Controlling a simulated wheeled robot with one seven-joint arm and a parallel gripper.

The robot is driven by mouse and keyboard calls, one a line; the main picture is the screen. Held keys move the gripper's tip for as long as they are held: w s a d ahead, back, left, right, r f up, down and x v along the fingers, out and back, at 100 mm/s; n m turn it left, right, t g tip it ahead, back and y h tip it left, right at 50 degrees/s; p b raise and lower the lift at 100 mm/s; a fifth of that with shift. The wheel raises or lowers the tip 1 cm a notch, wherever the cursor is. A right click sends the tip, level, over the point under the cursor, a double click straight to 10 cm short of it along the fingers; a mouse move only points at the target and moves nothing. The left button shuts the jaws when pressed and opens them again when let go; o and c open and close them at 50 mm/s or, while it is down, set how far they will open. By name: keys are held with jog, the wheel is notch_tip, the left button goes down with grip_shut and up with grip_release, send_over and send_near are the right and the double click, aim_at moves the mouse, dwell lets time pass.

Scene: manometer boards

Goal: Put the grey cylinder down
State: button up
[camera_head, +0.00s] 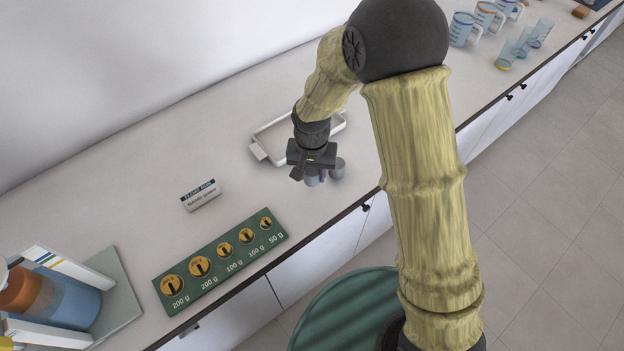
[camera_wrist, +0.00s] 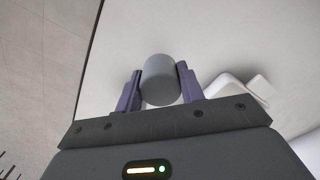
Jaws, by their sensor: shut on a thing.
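The grey cylinder (camera_wrist: 160,80) sits between the two purplish fingers of my gripper (camera_wrist: 159,90) in the wrist view. The fingers are shut on its sides. In the head view my gripper (camera_head: 322,174) is low over the pale counter (camera_head: 240,150), near its front edge. Grey rounded shapes (camera_head: 338,168) show on both sides of a finger there. I cannot tell whether they are all one cylinder. Whether the cylinder touches the counter is also unclear, as my gripper hides part of it.
A white tray frame (camera_head: 263,153) lies just behind my gripper. A small label block (camera_head: 201,195) and a green board (camera_head: 213,276) with several brass weights are to the left. Beakers (camera_head: 461,30) stand far right. Counter between label and gripper is clear.

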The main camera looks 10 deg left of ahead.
aim_at(312, 182)
jog(key=shift+f+p, duration=0.4)
jog(key=shift+f, duration=1.65)
jog(key=shift+s+f, duration=0.1)
jog(key=o, duration=1.3)
notch_tip(312, 182, up, 12)
jog(key=shift+r+b, duration=0.1)
jog(key=shift+b, duration=1)
